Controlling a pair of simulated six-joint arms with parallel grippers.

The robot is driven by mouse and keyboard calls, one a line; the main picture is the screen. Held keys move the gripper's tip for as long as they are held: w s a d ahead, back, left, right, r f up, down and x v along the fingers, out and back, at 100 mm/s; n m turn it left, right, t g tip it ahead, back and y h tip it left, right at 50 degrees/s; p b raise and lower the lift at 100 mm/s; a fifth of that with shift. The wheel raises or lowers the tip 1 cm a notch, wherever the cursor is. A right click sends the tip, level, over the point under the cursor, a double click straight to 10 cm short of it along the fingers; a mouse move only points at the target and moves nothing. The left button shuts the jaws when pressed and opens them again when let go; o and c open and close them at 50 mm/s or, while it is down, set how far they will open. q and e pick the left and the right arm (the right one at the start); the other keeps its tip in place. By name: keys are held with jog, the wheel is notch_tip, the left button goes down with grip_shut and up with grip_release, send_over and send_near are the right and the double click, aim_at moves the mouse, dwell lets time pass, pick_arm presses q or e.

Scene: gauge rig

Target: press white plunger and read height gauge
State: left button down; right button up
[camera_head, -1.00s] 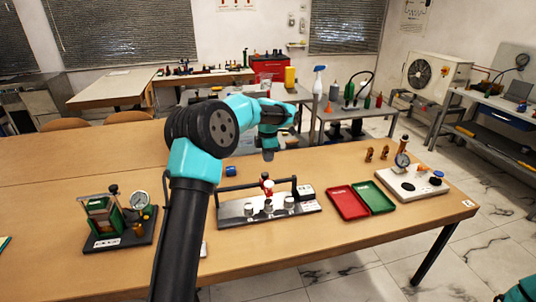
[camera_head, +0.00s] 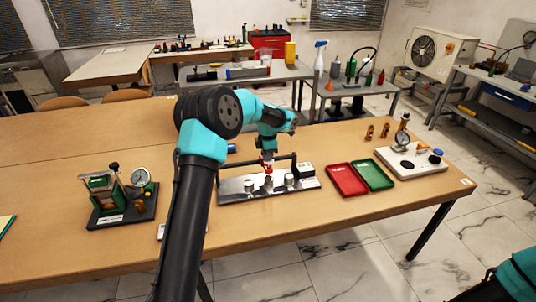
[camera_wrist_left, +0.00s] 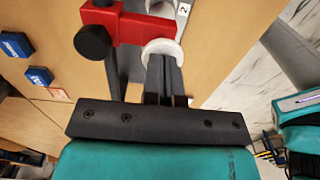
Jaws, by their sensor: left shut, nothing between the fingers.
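My left gripper (camera_head: 267,158) is shut and empty, pointing down over the middle metal fixture (camera_head: 236,193). In the left wrist view the closed fingers (camera_wrist_left: 163,62) reach a white round cap (camera_wrist_left: 160,45), which looks like the white plunger, beside a red bracket (camera_wrist_left: 128,24) with a black knob (camera_wrist_left: 92,42). The fingertips overlap the cap; I cannot tell whether they press it. One dial gauge (camera_head: 140,177) stands on the green rig at left, another (camera_head: 402,138) on the white base at right. Neither reading is legible. My right gripper is out of view.
A red tray (camera_head: 346,180) and a green tray (camera_head: 371,174) lie right of the fixture. Small brass pieces (camera_head: 370,132) stand behind them. Blue blocks (camera_wrist_left: 39,77) lie on the table. A black handle bar crosses the fixture. The table front is mostly clear.

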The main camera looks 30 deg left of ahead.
pick_arm(q)
jog(key=shift+s+f, duration=0.1)
jog(key=shift+f, duration=1.25)
notch_tip(320, 180, up, 15)
jog(key=shift+f, duration=0.1)
dwell(0.4)
